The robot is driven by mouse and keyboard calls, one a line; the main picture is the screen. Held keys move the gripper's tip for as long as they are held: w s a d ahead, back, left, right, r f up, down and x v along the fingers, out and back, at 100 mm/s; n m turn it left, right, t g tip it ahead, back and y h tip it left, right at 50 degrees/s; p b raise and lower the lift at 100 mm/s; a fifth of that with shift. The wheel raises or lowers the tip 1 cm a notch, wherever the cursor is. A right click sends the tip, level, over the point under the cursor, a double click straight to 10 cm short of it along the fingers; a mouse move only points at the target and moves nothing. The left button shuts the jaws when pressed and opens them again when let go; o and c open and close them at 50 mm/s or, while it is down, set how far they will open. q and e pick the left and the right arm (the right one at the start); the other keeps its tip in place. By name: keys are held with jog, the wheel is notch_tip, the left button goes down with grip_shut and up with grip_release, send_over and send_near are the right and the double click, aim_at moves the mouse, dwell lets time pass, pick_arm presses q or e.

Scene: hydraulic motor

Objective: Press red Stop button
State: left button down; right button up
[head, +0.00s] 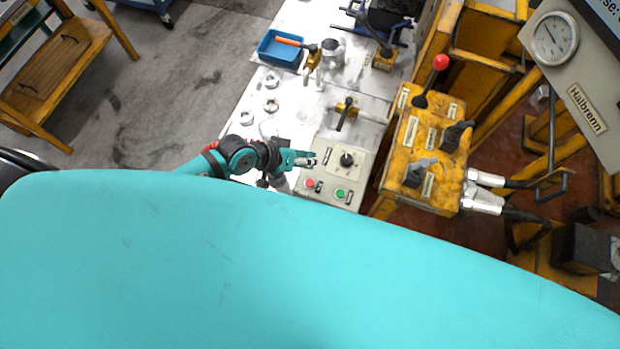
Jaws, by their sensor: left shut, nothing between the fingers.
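The red Stop button (310,183) sits on a pale grey control panel (322,188) at the centre of the head view. A green button (340,194) is to its right, and a black rotary knob (347,160) is above them on the same panel. My left gripper (312,159) reaches in from the left and is shut and empty. In the picture its fingertips are just above the red button and left of the knob, apart from the button. Its height over the panel is hard to tell. My right gripper is not in view.
A yellow lever box (416,140) with a red-knobbed lever (440,62) stands right of the panel. A blue tray (281,47) and several metal parts lie on the white table (300,105). A pressure gauge (555,38) is at upper right. My teal body covers the lower view.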

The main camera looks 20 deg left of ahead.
pick_arm(q)
notch_tip(320, 180, down, 7)
jog(key=b, duration=0.7)
jog(key=shift+f, duration=0.2)
jog(key=shift+f+b, duration=0.75)
dwell(0.5)
jog(key=shift+f, duration=0.4)
jog(key=shift+f+b, duration=0.4)
dwell(0.5)
dwell(0.3)
jog(key=shift+r+p, duration=0.85)
jog(key=shift+p, duration=0.05)
